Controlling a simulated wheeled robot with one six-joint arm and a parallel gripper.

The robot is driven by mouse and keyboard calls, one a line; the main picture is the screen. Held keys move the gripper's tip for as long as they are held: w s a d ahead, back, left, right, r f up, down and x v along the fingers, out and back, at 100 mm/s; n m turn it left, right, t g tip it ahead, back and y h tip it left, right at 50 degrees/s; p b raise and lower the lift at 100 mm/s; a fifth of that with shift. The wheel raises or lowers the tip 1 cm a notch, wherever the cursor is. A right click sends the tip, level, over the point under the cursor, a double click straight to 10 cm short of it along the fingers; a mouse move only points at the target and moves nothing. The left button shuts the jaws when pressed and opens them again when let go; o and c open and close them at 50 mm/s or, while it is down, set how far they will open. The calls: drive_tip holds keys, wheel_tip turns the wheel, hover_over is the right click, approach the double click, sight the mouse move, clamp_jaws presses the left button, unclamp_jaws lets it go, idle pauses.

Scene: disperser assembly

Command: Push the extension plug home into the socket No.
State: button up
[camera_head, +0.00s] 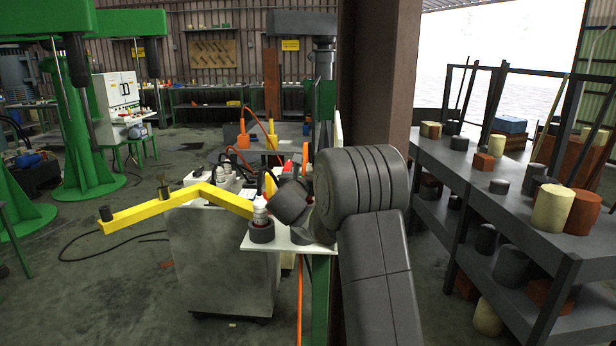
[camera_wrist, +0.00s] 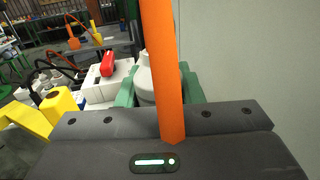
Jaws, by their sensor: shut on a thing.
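My gripper (camera_wrist: 150,122) fills the bottom of the wrist view as a dark body with a lit indicator. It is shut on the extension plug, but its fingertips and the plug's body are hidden. An orange strip (camera_wrist: 163,65), apparently the plug's cable, runs up from it. A pale grey round part (camera_wrist: 144,85) between green pieces (camera_wrist: 190,92) lies just beyond. In the head view my gripper (camera_head: 290,202) is largely hidden beside my dark wrist, above a small white shelf (camera_head: 250,246). I cannot make out the socket or tell whether the plug touches it.
A yellow angled bar (camera_head: 170,204) lies over a grey cabinet (camera_head: 222,260) at left. A red object (camera_wrist: 107,63) rests on a white box (camera_wrist: 105,88). A brown pillar (camera_head: 376,75) and loaded shelving (camera_head: 480,170) stand at right. Floor at left is mostly clear.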

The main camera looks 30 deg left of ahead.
drive_tip(key=shift+f+b, duration=2.05)
drive_tip(key=shift+b, duration=0.2)
drive_tip(key=o, duration=1.2)
drive_tip(key=shift+r, duration=0.1)
drive_tip(key=b+v, duration=0.1)
drive_tip(key=v, duration=1.3)
drive_tip(key=p+x, duration=0.1)
drive_tip(key=x, duration=1.3)
drive_tip(key=shift+w+r, duration=0.1)
drive_tip(key=shift+r, duration=0.05)
drive_tip(key=shift+r+p, duration=0.25)
drive_tip(key=shift+p, duration=0.3)
